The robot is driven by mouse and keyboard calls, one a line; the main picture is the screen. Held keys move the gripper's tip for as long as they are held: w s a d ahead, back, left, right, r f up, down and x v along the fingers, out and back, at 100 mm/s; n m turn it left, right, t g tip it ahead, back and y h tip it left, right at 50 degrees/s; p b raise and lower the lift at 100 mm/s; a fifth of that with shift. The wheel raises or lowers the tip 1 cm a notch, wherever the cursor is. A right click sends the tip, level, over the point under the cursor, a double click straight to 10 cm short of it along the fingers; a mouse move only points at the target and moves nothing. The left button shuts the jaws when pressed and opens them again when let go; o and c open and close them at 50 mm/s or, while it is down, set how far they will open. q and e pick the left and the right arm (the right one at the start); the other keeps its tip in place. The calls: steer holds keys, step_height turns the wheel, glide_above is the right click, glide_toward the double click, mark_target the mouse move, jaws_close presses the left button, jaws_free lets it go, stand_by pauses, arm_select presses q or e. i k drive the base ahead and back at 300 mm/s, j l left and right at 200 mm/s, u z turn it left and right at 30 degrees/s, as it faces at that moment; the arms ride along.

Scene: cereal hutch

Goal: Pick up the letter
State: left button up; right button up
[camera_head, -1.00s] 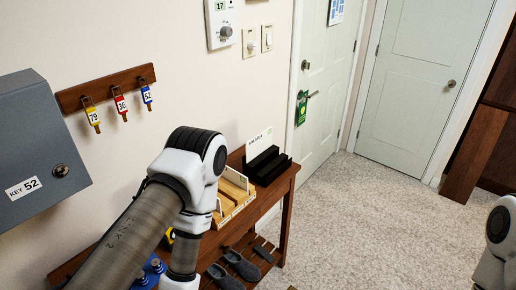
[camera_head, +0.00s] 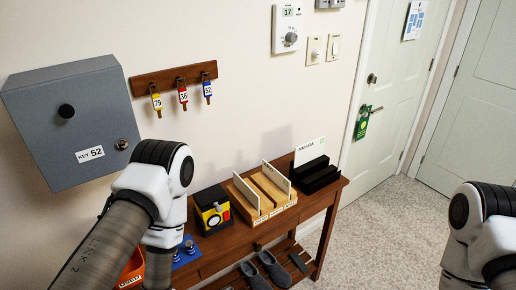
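No piece is clearly marked as the letter. A white upright card (camera_head: 309,151) with dark print, perhaps "AMARA", stands at the black slotted holder (camera_head: 318,179) on the right end of the wooden table. Other thin white upright pieces (camera_head: 277,178) stand in the light wooden sorter (camera_head: 264,208) left of it; whether they are letters or dividers I cannot tell. My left arm comes in from the lower left, with its wrist left of the sorter and apart from it. My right arm is at the lower right edge. Neither gripper's fingers show.
On the wooden table (camera_head: 335,184) are a black and yellow box (camera_head: 212,208), a blue piece (camera_head: 184,255) and an orange bin (camera_head: 131,269). Slippers (camera_head: 273,269) lie on the shelf below. A grey key cabinet (camera_head: 75,120) and key rack (camera_head: 174,77) hang on the wall. Carpet (camera_head: 390,230) is clear at right.

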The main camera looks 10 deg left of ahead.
mark_target(310, 153)
steer(key=l+z, duration=0.25)
steer(key=i+l+z, duration=0.2)
steer(key=l, duration=0.2)
steer(key=i+l+z, duration=0.25)
steer(key=i+l, duration=0.3)
steer(key=i+l+z, duration=0.3)
steer(key=i+l, duration=0.35)
steer(key=i+l+z, duration=0.25)
steer(key=i+l, duration=0.2)
steer(key=i, duration=0.2)
steer(key=i+u, duration=0.75)
steer(key=u, duration=0.2)
steer(key=i+l+u, duration=0.2)
steer(key=i+u, duration=0.25)
steer(key=k, duration=0.1)
